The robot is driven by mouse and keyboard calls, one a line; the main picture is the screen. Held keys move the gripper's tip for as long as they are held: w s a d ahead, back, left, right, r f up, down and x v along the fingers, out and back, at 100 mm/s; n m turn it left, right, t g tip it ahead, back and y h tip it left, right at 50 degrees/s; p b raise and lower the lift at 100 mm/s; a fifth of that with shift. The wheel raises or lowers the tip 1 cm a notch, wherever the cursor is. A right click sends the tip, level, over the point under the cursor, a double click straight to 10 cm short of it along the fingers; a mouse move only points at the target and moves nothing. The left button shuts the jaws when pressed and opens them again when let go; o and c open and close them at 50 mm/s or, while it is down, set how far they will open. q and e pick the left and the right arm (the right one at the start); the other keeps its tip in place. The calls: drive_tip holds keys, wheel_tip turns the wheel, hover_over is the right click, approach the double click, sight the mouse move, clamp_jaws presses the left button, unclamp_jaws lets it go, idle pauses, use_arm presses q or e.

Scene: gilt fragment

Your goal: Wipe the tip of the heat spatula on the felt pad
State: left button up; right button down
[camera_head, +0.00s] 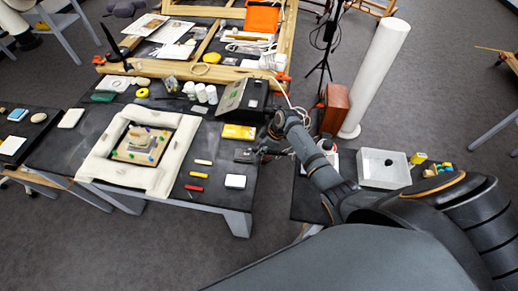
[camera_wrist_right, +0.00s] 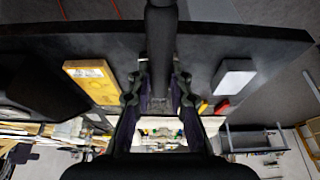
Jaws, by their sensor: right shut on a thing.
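My right gripper (camera_head: 264,143) is above the right side of the dark work table, beside a yellow box. In the right wrist view my right gripper (camera_wrist_right: 160,88) is shut on a dark, bar-like handle (camera_wrist_right: 161,40), taken to be the heat spatula. Its tip cannot be made out in either view. A pale, rounded square pad (camera_head: 235,181), possibly the felt pad, lies on the table near its front right corner, apart from the gripper. It also shows to the right of the fingers in the right wrist view (camera_wrist_right: 234,75). My left gripper is not in view.
The yellow box (camera_head: 238,131) lies close to my right gripper. A white padded frame (camera_head: 98,168) holds a gilt fragment (camera_head: 141,146). Red and yellow sticks (camera_head: 194,187) lie between frame and pad.

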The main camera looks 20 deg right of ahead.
drive_tip(key=shift+a, duration=0.15)
drive_tip(key=shift+w+a, duration=0.5)
drive_tip(key=shift+a, duration=0.3)
drive_tip(key=shift+a, duration=0.1)
drive_tip(key=shift+w+a+b, duration=0.5)
drive_tip(key=shift+w+a, duration=0.05)
drive_tip(key=shift+a, duration=0.25)
drive_tip(key=shift+s+d, duration=0.1)
drive_tip(key=shift+s+d+p, duration=0.35)
drive_tip(key=shift+d+p, duration=0.15)
drive_tip(key=shift+d, duration=0.15)
drive_tip(key=shift+s+d, duration=0.1)
drive_tip(key=shift+d, duration=0.1)
